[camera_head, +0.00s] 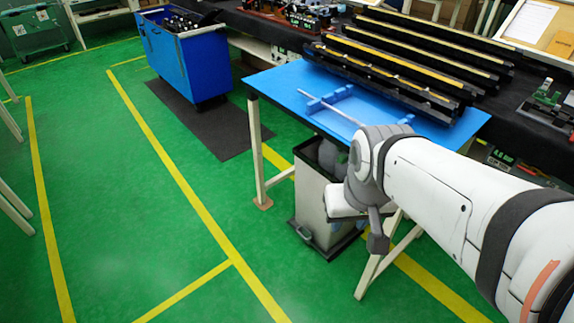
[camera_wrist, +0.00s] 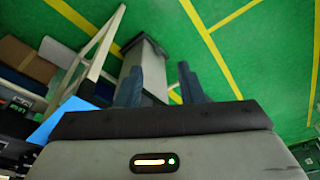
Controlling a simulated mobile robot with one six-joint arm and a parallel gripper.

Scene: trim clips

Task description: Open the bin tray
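A grey bin (camera_head: 312,190) with a dark rim stands under the blue table in the head view. A black tray-like base (camera_head: 318,240) with a small handle (camera_head: 303,232) shows at its foot. My gripper (camera_head: 377,242) hangs down in front of the bin's right side and hides part of it. In the wrist view my gripper (camera_wrist: 160,86) has two blue-grey fingers set apart with nothing held between them. The grey bin (camera_wrist: 152,62) lies beyond the fingers, its near part partly hidden by the left finger. Contact is not visible.
The blue table (camera_head: 290,82) stands over the bin, its pale legs (camera_head: 257,150) close by. Long black trim pieces (camera_head: 390,70) lie at its back. A blue cart (camera_head: 190,62) stands on a dark mat at the back left. The green floor to the left is clear.

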